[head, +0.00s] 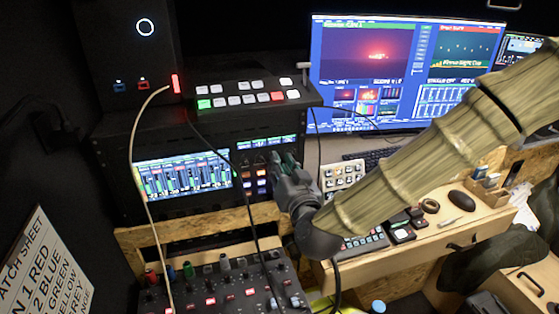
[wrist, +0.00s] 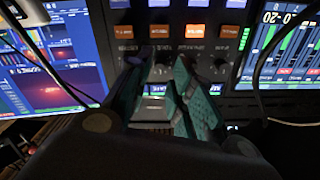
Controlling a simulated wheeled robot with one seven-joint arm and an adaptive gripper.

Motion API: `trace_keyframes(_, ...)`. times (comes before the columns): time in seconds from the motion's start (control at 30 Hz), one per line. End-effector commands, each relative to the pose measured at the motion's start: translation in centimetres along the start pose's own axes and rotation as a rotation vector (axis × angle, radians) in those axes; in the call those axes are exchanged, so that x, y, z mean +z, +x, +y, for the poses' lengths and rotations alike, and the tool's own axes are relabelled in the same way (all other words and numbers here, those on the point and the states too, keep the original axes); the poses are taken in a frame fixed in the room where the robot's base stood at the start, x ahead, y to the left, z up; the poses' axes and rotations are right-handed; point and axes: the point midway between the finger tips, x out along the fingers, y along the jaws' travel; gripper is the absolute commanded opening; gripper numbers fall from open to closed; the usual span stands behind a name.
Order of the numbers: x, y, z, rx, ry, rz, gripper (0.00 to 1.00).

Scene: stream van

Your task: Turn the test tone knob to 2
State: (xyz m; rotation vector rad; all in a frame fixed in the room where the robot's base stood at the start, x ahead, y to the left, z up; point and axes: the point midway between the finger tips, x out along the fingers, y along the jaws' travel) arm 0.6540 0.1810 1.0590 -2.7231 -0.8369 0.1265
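My gripper (head: 284,163) is at the rack panel beside the audio meter screen, its fingers pointing at the panel. In the wrist view my gripper (wrist: 162,68) has its two teal fingers apart, with a gap between the tips. A dark round knob (wrist: 162,73) shows faintly in that gap, below a row of lit buttons. I cannot tell whether the fingers touch it. Another dark knob (wrist: 220,66) is to the right. The labels and any pointer mark are too small and dark to read, so I cannot tell which is the test tone knob or its setting.
Orange and white lit buttons (wrist: 194,31) sit close to the fingertips. A meter screen (head: 183,174) is left of the panel, and a switcher (head: 247,95) stands above. Thin cables (head: 139,150) hang in front. A mixer with coloured knobs (head: 220,285) is below.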

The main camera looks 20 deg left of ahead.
Motion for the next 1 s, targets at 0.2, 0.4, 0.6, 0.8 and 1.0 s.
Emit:
trace_keyframes(0.2,0.0,1.5,0.1,0.001,0.000,-0.001,0.23)
trace_keyframes(0.4,0.0,1.6,0.1,0.002,0.000,-0.001,0.23)
trace_keyframes(0.6,0.0,1.6,0.1,0.002,0.000,-0.001,0.08)
trace_keyframes(0.8,0.0,1.6,0.2,0.002,0.000,-0.001,0.00)
trace_keyframes(1.0,0.0,1.6,0.2,0.002,-0.020,0.000,0.00)
